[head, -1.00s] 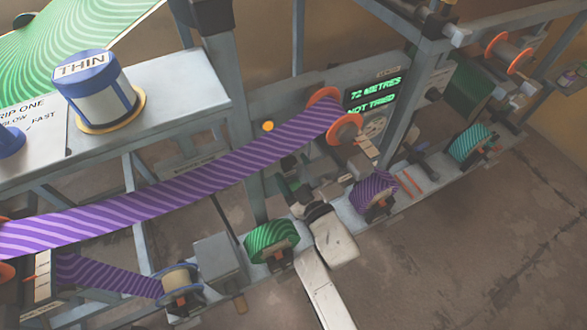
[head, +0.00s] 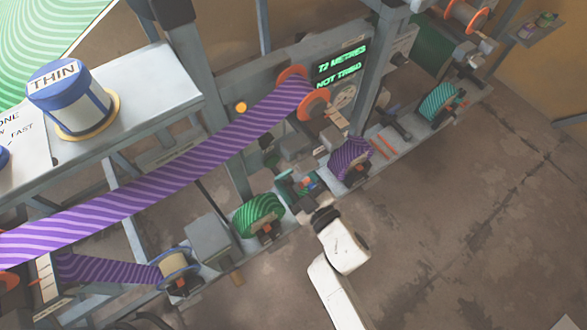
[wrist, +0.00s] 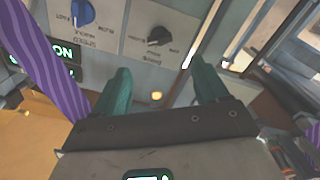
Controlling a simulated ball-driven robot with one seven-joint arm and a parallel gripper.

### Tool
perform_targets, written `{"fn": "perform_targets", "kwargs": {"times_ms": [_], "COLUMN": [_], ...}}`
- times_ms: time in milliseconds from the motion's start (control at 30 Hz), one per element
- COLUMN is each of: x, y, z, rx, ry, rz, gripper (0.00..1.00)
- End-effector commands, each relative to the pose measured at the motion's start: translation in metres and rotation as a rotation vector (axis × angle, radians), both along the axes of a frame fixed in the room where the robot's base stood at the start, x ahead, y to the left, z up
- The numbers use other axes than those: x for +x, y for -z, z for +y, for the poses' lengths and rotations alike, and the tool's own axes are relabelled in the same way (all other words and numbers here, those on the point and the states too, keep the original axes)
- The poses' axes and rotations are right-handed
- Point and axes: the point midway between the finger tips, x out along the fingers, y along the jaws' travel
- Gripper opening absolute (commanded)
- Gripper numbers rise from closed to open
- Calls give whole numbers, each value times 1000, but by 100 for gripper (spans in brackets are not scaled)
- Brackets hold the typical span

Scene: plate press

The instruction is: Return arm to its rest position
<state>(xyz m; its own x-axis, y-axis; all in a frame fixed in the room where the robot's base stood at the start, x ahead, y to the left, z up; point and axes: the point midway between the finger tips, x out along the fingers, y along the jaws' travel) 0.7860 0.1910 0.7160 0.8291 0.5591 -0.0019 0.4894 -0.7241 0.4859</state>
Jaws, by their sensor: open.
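My gripper (wrist: 161,80) is open in the wrist view, its two green fingers apart with no object held between them. Past the fingers is a grey panel (wrist: 135,42) with a blue knob (wrist: 82,12) and a black knob (wrist: 159,36). A small yellow light (wrist: 156,95) shows between the fingers. In the head view my white arm reaches up from the bottom, and its dark wrist end is beside the machine's lower rail (head: 385,148), near a green striped roll (head: 258,212). The finger state is hard to make out there.
A purple striped web (head: 170,165) runs across the machine to an orange-flanged roller (head: 312,103). A purple roll (head: 350,158) and a teal roll (head: 438,102) sit along the rail. A display (head: 341,66) reads "72 METRES NOT TRIED". The floor (head: 460,240) at lower right is clear.

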Motion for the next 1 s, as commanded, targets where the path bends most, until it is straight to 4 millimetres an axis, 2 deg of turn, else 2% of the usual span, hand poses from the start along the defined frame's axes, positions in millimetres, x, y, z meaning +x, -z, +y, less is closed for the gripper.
{"fn": "perform_targets", "kwargs": {"times_ms": [300, 367, 433, 567, 733, 867, 1000], "x": [1, 3, 7, 13, 1, -24, -64], "y": [0, -1, -1, 1, 7, 11, 12], "z": [-1, -7, -22, -68, -139, -184, -223], "rx": [-1, -3, -9, -27, -35, -30, -21], "ry": [5, 27, 80, 238, 464, 605, 727], "rz": [3, 17, 53, 178, 403, 587, 797], "gripper": [73, 73, 73, 73, 73, 73, 73]}}
